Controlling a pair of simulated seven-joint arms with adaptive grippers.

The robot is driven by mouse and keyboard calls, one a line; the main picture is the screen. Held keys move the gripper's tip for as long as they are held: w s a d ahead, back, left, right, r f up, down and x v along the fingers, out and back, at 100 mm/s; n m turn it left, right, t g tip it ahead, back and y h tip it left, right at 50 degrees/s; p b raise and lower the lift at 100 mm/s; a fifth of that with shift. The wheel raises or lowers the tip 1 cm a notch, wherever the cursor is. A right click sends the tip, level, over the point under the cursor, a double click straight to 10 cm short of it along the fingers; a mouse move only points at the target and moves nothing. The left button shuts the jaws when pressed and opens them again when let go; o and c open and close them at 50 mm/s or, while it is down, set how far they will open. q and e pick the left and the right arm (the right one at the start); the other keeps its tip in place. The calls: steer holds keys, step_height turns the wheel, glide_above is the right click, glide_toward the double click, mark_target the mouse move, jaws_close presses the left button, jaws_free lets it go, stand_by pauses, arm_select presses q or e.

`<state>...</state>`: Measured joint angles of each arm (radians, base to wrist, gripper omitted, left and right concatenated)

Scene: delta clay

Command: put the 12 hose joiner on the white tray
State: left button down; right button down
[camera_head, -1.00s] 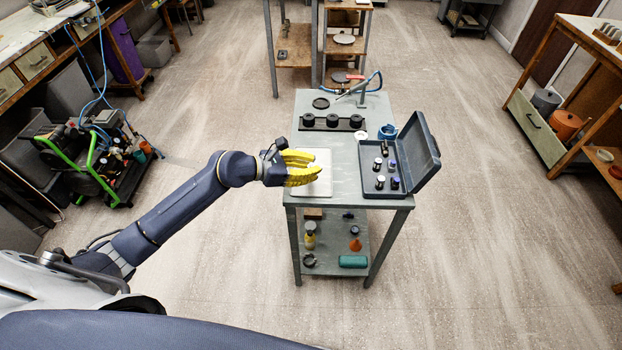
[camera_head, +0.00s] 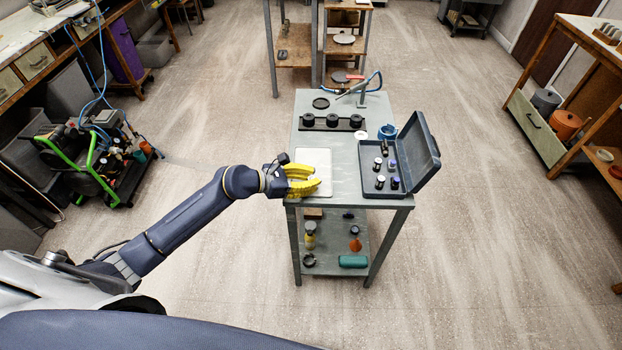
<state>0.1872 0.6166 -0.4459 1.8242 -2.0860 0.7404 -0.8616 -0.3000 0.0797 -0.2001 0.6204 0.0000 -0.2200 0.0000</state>
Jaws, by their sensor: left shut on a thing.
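The white tray (camera_head: 314,158) is a flat pale plate on the left part of the grey table. My left gripper (camera_head: 314,183), with yellow fingers, is over the tray's near part and hides some of it. It is shut on a small pale-topped hose joiner (camera_head: 315,182), mostly covered by the fingers; its number cannot be read. I cannot tell whether the joiner touches the tray. Several similar joiners stand in the open dark case (camera_head: 370,190) to the right. My right gripper does not show.
The grey table (camera_head: 345,190) also holds a black bar with round black pieces (camera_head: 333,123), a blue ring-shaped item (camera_head: 387,132) and a red-handled tool (camera_head: 355,78) at the back. The case's raised lid (camera_head: 419,157) stands along the right edge. A narrow clear strip lies between tray and case.

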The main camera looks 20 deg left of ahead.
arm_select(q)
steer(key=shift+f, duration=0.1)
steer(key=c, duration=1.3)
jaws_free()
steer(key=shift+s+a+r, duration=0.1)
steer(key=shift+a+r, duration=0.05)
steer(key=shift+r, duration=0.05)
steer(key=v, duration=1.1)
steer(key=shift+s+a+r, duration=0.1)
steer(key=shift+s+a, duration=0.1)
steer(key=shift+s, duration=0.05)
